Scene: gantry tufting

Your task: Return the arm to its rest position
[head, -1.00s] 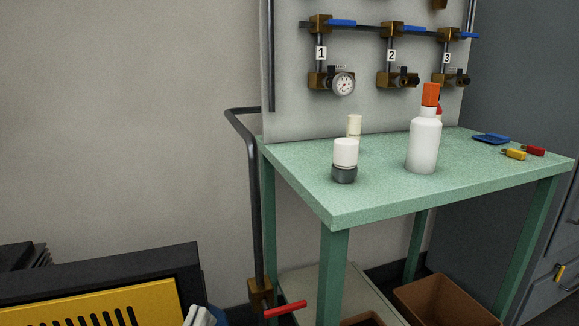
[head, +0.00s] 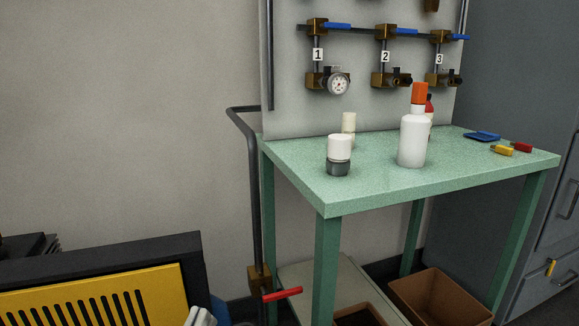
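At the bottom edge of the head view, a small pale finger-like piece (head: 201,317) shows, cut off by the frame. It may be part of my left gripper; too little shows to tell whether it is open or shut, or whether it holds anything. No arm or gripper of mine reaches over the green table (head: 300,178). My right gripper is not in view.
A white bottle with an orange cap (head: 413,140), a white-capped jar (head: 339,150) and small clips stand or lie on the table. A yellow slotted panel (head: 90,305) in a black frame is at lower left. A brown bin (head: 440,297) is beneath the table.

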